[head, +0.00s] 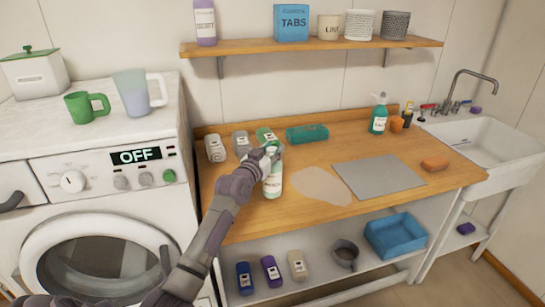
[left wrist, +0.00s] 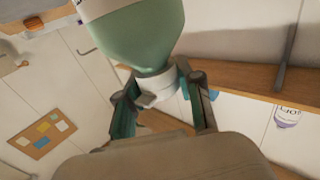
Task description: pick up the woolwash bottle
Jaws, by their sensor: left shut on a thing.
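A pale green bottle with a white label (head: 272,182) is upright at the front left of the wooden counter. Its wording is too small to read, so I cannot tell by label whether it is the woolwash. My left gripper (head: 266,153) is shut on it near its top. In the left wrist view the green bottle (left wrist: 150,35) narrows to a white neck between the fingers (left wrist: 165,95). I cannot tell whether its base touches the counter. My right gripper is not in view.
Several bottles, including a grey one (head: 215,148), stand behind on the counter (head: 400,205), with a teal rolled towel (head: 307,133). A grey mat (head: 377,178) and a teal pump bottle (head: 379,118) are right. A wall shelf (head: 290,45) hangs above; a washer (head: 100,190) stands left.

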